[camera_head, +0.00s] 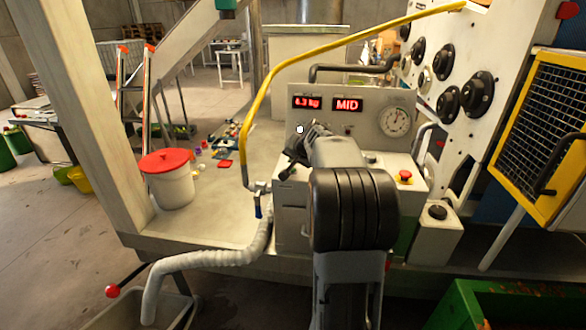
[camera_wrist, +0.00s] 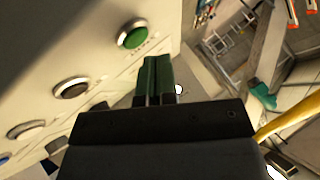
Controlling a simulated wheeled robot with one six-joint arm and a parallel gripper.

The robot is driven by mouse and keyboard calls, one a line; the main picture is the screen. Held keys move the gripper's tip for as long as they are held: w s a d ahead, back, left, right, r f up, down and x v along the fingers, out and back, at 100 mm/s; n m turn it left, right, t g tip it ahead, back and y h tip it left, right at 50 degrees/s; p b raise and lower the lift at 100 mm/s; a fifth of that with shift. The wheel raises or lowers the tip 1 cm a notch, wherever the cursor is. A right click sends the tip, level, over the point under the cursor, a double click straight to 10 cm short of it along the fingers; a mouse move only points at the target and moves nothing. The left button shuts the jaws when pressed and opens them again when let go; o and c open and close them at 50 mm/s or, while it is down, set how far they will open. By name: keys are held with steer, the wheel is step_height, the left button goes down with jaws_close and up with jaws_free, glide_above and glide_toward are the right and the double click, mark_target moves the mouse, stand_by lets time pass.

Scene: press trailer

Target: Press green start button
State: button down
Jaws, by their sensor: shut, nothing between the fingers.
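The green start button (camera_wrist: 132,38) is a round green cap in a metal ring on a pale panel in the wrist view. My gripper (camera_wrist: 158,62) is shut and empty, its two dark green fingers side by side. In the wrist view the fingertips appear just below and right of the button. A gap shows in the picture, but I cannot tell the depth between them. In the head view my dark arm covers the middle of the control box (camera_head: 286,200), and the green button cannot be made out there.
Other round buttons, one dark (camera_wrist: 72,88), line the panel. In the head view a red emergency button (camera_head: 404,177) stands right of my arm. A yellow pipe (camera_head: 246,130) arches over the box. A white bucket with a red lid (camera_head: 166,161) stands left.

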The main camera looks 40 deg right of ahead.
mark_target(294, 169)
steer(key=shift+r, duration=0.1)
steer(key=shift+r+p, duration=1.9)
steer(key=shift+r, duration=0.55)
steer(key=shift+a+f, duration=0.1)
steer(key=shift+f, duration=0.05)
steer(key=shift+n+g+y, duration=0.3)
steer(key=shift+g, duration=0.6)
steer(key=s+f, duration=0.2)
steer(key=f, duration=0.1)
steer(key=a+f, duration=0.1)
steer(key=shift+s+a+f, duration=0.1)
steer(key=shift+s+f, duration=0.05)
steer(key=shift+s, duration=0.25)
steer(key=shift+n+g, duration=0.5)
steer(key=shift+g, duration=0.1)
steer(key=s+a+f, duration=0.2)
steer(key=s+a, duration=0.1)
steer(key=s+a+f+n+g, duration=0.2)
steer(key=s+a+n, duration=0.7)
steer(key=s+a, duration=1)
steer(key=a, duration=0.3)
steer(key=shift+a+f+y, duration=0.15)
steer(key=shift+a+y, duration=0.15)
steer(key=shift+a, duration=0.1)
